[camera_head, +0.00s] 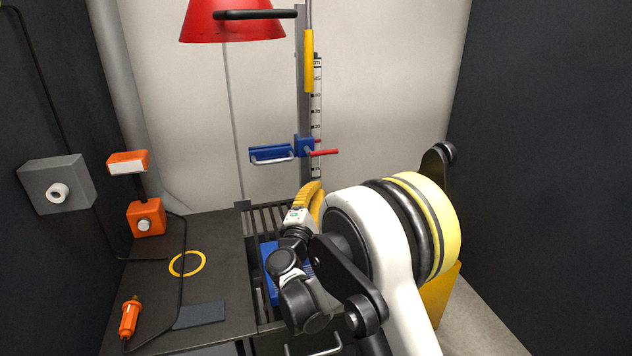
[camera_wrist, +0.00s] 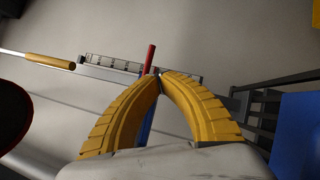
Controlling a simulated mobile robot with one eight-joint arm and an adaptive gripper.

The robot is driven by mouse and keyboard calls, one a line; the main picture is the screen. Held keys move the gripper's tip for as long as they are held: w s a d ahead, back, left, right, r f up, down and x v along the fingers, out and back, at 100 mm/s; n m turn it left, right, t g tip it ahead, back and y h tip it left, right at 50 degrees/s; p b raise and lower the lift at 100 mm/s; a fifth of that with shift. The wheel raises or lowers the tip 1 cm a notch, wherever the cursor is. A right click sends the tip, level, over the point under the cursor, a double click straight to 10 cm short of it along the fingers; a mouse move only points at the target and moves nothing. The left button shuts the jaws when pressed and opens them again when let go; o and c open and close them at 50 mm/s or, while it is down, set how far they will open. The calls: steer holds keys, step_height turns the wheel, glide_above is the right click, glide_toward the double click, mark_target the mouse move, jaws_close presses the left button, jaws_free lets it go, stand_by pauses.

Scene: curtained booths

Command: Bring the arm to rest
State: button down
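My gripper (camera_head: 314,190) has yellow ribbed fingers. In the wrist view my gripper (camera_wrist: 160,78) has its fingertips together, with nothing visible held between them. In the head view the arm is folded, with the gripper low over the dark slatted area, below and apart from the blue clamp (camera_head: 304,146) on the upright post. Part of the gripper is hidden by my own wrist and arm links.
A red hood (camera_head: 232,22) with a dark handle hangs above left. The clamp has a red lever (camera_head: 325,153). On the dark bench (camera_head: 215,235) are a yellow ring (camera_head: 187,264) and an orange tool (camera_head: 129,318). Dark curtains (camera_head: 560,150) flank the booth.

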steer(key=s+d+r+m+g+h, duration=0.1)
steer(key=s+d+r+m+g, duration=0.15)
steer(key=d, duration=0.35)
steer(key=s+d+r+m+g+h, duration=0.1)
steer(key=s+d+r+m+g, duration=0.1)
steer(key=d+m, duration=0.3)
steer(key=s+d+m+g+y, duration=0.1)
steer(key=s+d+m+g, duration=0.25)
steer(key=s+d, duration=0.65)
steer(key=s+a+f+m+g+y, duration=0.1)
steer(key=s+f+m+g+y, duration=0.1)
steer(key=s, duration=1)
steer(key=s+a+f+m+g+y, duration=0.1)
steer(key=s+f+m+y, duration=0.3)
steer(key=s, duration=0.9)
steer(key=shift+a+f+m+g+y, duration=0.2)
steer(key=shift+f+m+g+y, duration=0.1)
steer(key=shift+m+g, duration=0.55)
